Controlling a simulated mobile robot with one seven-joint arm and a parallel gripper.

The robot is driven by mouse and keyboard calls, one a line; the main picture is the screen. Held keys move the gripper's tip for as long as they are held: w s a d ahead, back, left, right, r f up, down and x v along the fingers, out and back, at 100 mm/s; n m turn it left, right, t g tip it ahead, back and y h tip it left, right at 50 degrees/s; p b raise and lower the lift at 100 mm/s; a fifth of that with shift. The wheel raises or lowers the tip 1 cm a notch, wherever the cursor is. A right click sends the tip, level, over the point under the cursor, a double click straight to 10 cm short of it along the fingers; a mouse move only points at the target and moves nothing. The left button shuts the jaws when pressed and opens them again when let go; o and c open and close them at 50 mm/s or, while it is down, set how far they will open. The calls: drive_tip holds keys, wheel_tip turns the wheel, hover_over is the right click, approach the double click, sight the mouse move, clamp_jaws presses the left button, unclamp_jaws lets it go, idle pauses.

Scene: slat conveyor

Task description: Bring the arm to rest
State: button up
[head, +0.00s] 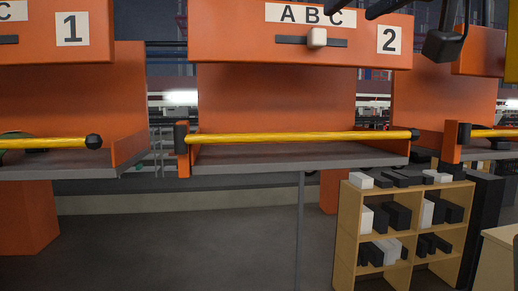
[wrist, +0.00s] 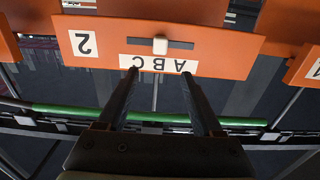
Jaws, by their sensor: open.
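My gripper (wrist: 159,76) shows in the wrist view with its two dark fingers spread apart and nothing between them. Beyond the fingertips is the orange panel (wrist: 225,52) with the label "ABC" and the number 2, upside down in this view. The fingers overlap the panel's lower part in the picture; I cannot tell the exact gap. In the head view the same orange panel (head: 240,42) hangs above the middle bay. The gripper's fingers are not clearly visible in the head view, where dark parts cross the upper right corner.
A yellow bar (head: 300,137) crosses the front of bay 2 above a grey shelf (head: 290,155). Panel 1 (head: 40,40) is to the left. A wooden shelf unit (head: 345,225) with black and white boxes stands lower right. The floor (head: 170,250) at lower left is open.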

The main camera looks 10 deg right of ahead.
drive_tip(key=a+f+t+b, duration=0.2)
drive_tip(key=a+f+b, duration=0.35)
drive_tip(key=f, duration=0.35)
drive_tip(key=a+f+t+b, duration=0.3)
drive_tip(key=a+f+b, duration=0.25)
drive_tip(key=f, duration=0.45)
drive_tip(key=s+a+f+t+b, duration=0.2)
drive_tip(key=s+a+f+b, duration=0.1)
drive_tip(key=s+f, duration=0.2)
drive_tip(key=s+a+f+t+b, duration=0.2)
drive_tip(key=s+a+f+b, duration=0.1)
drive_tip(key=s, duration=0.7)
wheel_tip(320, 180, down, 3)
drive_tip(key=shift+s+a+r+h, duration=0.15)
drive_tip(key=shift+a+h, duration=0.15)
drive_tip(key=shift+a, duration=0.5)
